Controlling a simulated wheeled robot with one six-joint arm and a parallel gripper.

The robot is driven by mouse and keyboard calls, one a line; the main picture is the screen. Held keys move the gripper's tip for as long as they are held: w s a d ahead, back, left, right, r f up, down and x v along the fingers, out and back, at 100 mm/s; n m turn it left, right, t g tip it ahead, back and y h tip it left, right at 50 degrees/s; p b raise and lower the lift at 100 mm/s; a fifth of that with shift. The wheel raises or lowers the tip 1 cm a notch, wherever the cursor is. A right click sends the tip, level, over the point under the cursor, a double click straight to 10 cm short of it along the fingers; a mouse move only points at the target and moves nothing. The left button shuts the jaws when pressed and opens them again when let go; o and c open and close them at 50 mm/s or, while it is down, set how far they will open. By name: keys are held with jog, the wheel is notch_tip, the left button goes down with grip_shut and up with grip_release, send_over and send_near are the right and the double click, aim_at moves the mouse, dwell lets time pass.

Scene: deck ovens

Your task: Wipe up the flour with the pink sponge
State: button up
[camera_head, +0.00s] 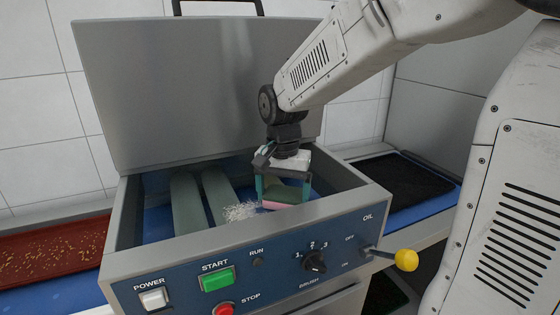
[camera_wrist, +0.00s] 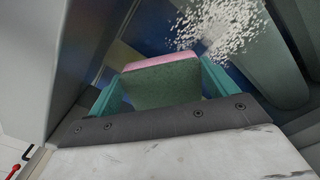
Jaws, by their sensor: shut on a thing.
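My gripper (camera_head: 285,190) reaches down into the open machine and is shut on the sponge (camera_head: 283,197). The sponge has a pink layer below and a green layer above. In the wrist view the sponge (camera_wrist: 161,82) sits between the teal fingers of my gripper (camera_wrist: 160,88). White flour (camera_head: 240,211) lies scattered inside the machine, just left of the sponge.
The machine's raised lid (camera_head: 190,90) stands behind. Its front panel (camera_head: 250,262) has buttons and a yellow-knobbed lever (camera_head: 405,260). Grey-green rollers (camera_head: 187,204) lie inside at left. A red tray (camera_head: 50,254) is at left and a dark tray (camera_head: 405,183) at right.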

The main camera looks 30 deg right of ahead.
jog(key=shift+r, duration=3.35)
